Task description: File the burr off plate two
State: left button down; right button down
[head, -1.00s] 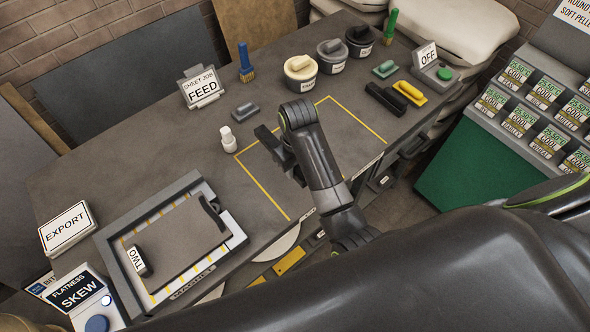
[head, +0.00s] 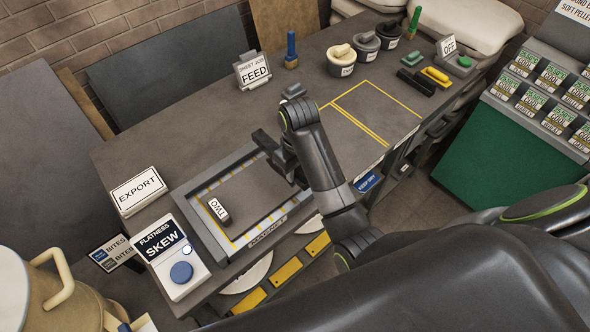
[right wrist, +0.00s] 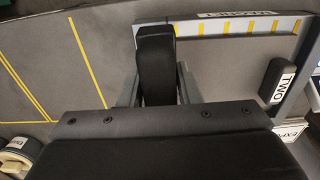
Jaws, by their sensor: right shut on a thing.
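Plate two (head: 246,196) is a flat grey plate lying in the tray marked MAGNET (head: 268,235). Its white TWO tag (head: 218,209) is at its left end and also shows in the right wrist view (right wrist: 279,86). My right gripper (head: 282,155) is at the plate's far right end. The plate lies level in the tray as far as I can see. No burr can be made out. My left gripper is not in view.
Left of the tray stand an EXPORT sign (head: 138,191) and a FLATNESS box reading SKEW (head: 172,252) with a blue button. A FEED sign (head: 253,71), cups (head: 342,61), yellow (head: 435,76) and black blocks stand farther back. The yellow-outlined area (head: 375,110) is clear.

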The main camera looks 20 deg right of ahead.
jog(key=shift+w+d+f, duration=0.1)
jog(key=shift+w+d, duration=0.05)
jog(key=shift+d, duration=0.2)
jog(key=shift+a+f, duration=0.2)
jog(key=shift+f, duration=1.4)
jog(key=shift+s+d+f, duration=0.15)
jog(key=shift+s+d, duration=0.1)
jog(key=shift+s, duration=0.35)
jog(key=shift+s+d+f, duration=0.15)
jog(key=shift+s+d, duration=0.05)
jog(key=shift+s, duration=0.4)
jog(key=shift+s+d, duration=0.25)
jog(key=shift+s, duration=0.55)
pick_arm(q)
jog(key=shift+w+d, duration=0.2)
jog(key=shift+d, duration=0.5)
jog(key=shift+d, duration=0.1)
pick_arm(e)
jog(key=shift+f, duration=0.2)
